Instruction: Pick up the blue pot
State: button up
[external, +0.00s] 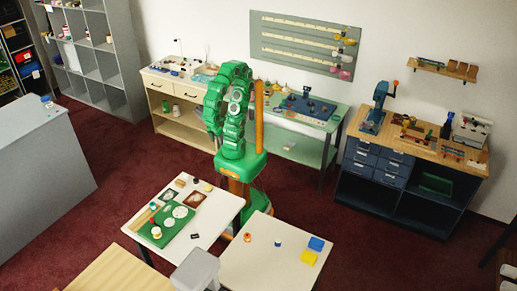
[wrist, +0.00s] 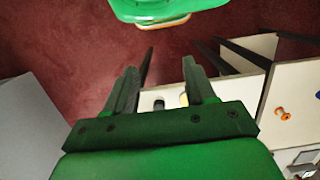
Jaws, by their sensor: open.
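A small white pot with a dark blue part (external: 278,243) stands on the right white table, between an orange spool-like piece (external: 247,237) and a blue block (external: 316,243). It looks like the blue pot, but is too small to be sure. I cannot make it out in the wrist view. My gripper (wrist: 160,82) is open, with nothing between its dark fingers. In the external view my arm is folded high, well away from the pot.
A yellow block (external: 308,257) lies near the blue block. The left white table (external: 215,221) holds a green tray (external: 149,238) with small pots and discs. A grey post-like thing (external: 195,270) stands in front. Workbenches line the back wall; red carpet (external: 110,190) lies open at left.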

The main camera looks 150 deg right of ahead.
aim_at(276, 240)
jog(key=w+a+f+m+g+y, duration=0.1)
jog(key=w+a+m+y, duration=0.3)
jog(key=a, duration=1)
jog(key=w+a+f+m+y, duration=0.1)
jog(key=w+a+y, duration=0.45)
jog(key=a, duration=0.75)
jog(key=w+a+f+m+g+y, duration=0.1)
jog(key=w+a+m+y, duration=0.4)
jog(key=a, duration=0.9)
jog(key=w+a+f+m+t, duration=0.3)
jog(key=w+a+f+m, duration=0.2)
jog(key=w+a+f, duration=0.3)
jog(key=w+a+f+m+t, duration=0.1)
jog(key=w+f+m, duration=0.1)
jog(key=f, duration=0.2)
jog(key=w+f+m+t+h, duration=0.1)
jog(key=w+f+m, duration=0.1)
jog(key=f, duration=0.2)
jog(key=w+a+f+m+t, duration=0.1)
jog(key=w+f+m+t, duration=0.1)
jog(key=f, duration=0.3)
jog(key=shift+a+h, duration=0.25)
jog(key=shift+a, duration=0.05)
jog(key=shift+x, duration=3.9)
